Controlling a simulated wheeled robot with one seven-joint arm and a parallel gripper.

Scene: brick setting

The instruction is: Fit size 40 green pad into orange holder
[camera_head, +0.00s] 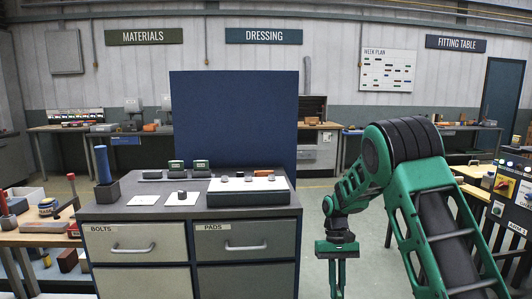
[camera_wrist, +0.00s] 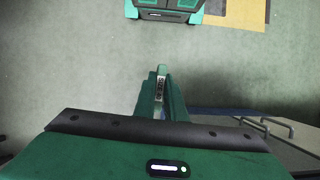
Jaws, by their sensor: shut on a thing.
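My gripper (camera_head: 338,283) hangs fingers-down to the right of the drawer cabinet, in front of it and clear of its top. In the wrist view my gripper (camera_wrist: 162,98) has its green fingers close together on a small, narrow, pale-and-dark piece (camera_wrist: 160,87). The fingers hide most of it, so I cannot tell its size mark or whether it is the green pad. A small flat orange part (camera_head: 264,172) shows at the back of a white-topped tray (camera_head: 247,198) on the cabinet. I cannot tell whether it is the orange holder.
The cabinet (camera_head: 190,213) carries two green-topped blocks (camera_head: 201,164), several small dark pieces and a dark cup with a blue-handled tool (camera_head: 103,165). A blue panel (camera_head: 234,125) rises behind. A side bench (camera_head: 35,238) stands left. Floor (camera_head: 318,205) is open right of the cabinet.

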